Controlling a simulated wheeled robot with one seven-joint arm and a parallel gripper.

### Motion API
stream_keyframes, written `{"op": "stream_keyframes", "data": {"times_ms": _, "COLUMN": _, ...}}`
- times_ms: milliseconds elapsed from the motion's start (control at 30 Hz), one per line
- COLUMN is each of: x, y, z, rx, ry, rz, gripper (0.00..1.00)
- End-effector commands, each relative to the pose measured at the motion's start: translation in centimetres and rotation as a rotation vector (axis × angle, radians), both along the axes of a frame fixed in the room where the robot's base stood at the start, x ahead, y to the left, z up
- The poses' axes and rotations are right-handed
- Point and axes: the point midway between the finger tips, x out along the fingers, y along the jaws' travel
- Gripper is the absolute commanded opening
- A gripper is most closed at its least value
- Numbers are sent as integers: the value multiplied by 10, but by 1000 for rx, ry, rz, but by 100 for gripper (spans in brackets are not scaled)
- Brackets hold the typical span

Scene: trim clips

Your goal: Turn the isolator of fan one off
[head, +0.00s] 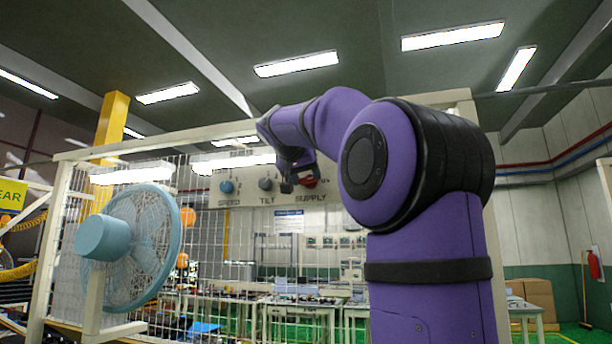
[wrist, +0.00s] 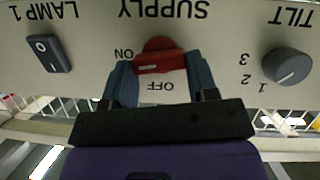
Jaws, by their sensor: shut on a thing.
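The red SUPPLY isolator knob (wrist: 158,46) sits on the pale panel, upside down in the wrist view. Its raised bar lies roughly level there, with a white mark at its left end, on the side of the word ON. The word OFF stands beneath the bar. My gripper (wrist: 158,64) is shut on the knob, one finger at each end of the bar. In the head view my gripper (head: 290,184) is at the panel and partly covers the red knob (head: 309,181). The blue fan (head: 130,245) stands at the left.
The grey TILT knob (wrist: 287,66) and a dark LAMP 1 rocker switch (wrist: 49,54) flank the isolator. A blue SPEED knob (head: 226,187) is further left on the panel. White wire mesh lies below the panel, with tables (head: 295,308) behind it.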

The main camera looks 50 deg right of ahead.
Motion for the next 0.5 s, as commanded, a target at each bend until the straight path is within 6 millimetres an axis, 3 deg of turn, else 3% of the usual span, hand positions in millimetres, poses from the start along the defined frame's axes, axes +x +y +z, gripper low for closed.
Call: {"op": "stream_keyframes", "data": {"times_ms": 500, "x": 6, "y": 3, "z": -3, "rx": -184, "ry": 447, "rz": 2, "gripper": 30}}
